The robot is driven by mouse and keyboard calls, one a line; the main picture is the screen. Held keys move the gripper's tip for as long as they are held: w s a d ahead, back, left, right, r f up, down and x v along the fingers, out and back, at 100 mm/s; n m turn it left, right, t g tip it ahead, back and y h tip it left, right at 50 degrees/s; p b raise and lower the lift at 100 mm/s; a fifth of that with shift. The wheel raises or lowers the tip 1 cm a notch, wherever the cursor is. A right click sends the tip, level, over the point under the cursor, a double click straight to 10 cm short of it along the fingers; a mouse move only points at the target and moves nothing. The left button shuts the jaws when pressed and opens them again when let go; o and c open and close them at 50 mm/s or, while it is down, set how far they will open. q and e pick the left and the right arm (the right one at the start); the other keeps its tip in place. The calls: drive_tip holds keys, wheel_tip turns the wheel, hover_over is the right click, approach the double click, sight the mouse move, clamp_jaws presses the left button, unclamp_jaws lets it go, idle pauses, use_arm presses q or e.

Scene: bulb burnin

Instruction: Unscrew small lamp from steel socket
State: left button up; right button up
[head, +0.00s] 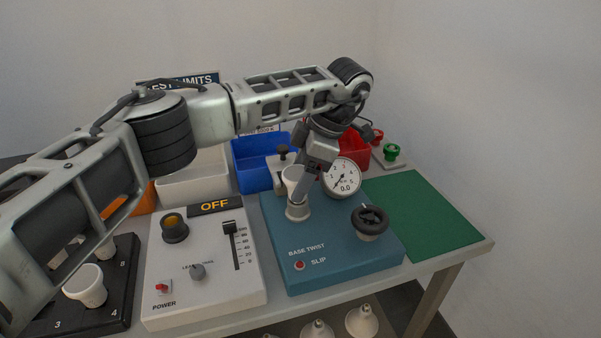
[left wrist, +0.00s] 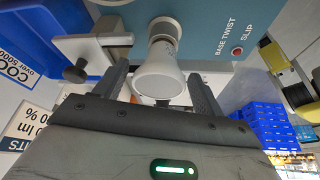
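The small lamp (left wrist: 160,78) is white, with a wide face turned toward the left wrist camera. Its narrow end sits at the steel socket (left wrist: 165,28) on the teal base-twist unit (left wrist: 215,20). In the head view the lamp (head: 292,180) stands upright over the socket (head: 298,211), partly hidden by my gripper. My left gripper (head: 303,183) comes down from above. In the left wrist view its fingers (left wrist: 159,78) are spread on either side of the lamp, with a visible gap at each side. My right gripper is in neither view.
A dial gauge (head: 342,178) and a black knob (head: 370,221) are on the teal unit. A power box (head: 205,275) reading OFF stands left, beside a black rack (head: 115,315) holding lamps. Blue (head: 250,176) and red (head: 357,150) bins stand behind. The green mat (head: 425,215) is clear.

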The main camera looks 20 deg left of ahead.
use_arm(q)
drive_tip(key=m+t, duration=0.1)
drive_tip(key=m, duration=0.2)
drive_tip(key=shift+a+r+p, duration=0.1)
drive_tip(key=shift+p, duration=0.2)
drive_tip(key=shift+s+a+m+t, duration=0.1)
drive_tip(key=shift+m+t, duration=0.4)
drive_tip(key=shift+m, duration=0.6)
drive_tip(key=shift+m+t, duration=0.5)
drive_tip(key=shift+m, duration=0.6)
drive_tip(key=m, duration=0.2)
drive_tip(key=m+t+b, duration=0.1)
drive_tip(key=m, duration=0.1)
drive_tip(key=shift+s+a+f+m+t+h, duration=0.1)
drive_tip(key=shift+f+m+t+h, duration=0.1)
drive_tip(key=shift+m+t+h, duration=0.15)
drive_tip(key=m+h, duration=0.1)
drive_tip(key=m, duration=0.2)
drive_tip(key=m+t+h, duration=0.1)
drive_tip(key=m, duration=0.2)
drive_tip(key=shift+s+a+b, duration=0.1)
drive_tip(key=shift+b, duration=0.25)
drive_tip(key=m+h, duration=0.2)
drive_tip(key=m, duration=0.3)
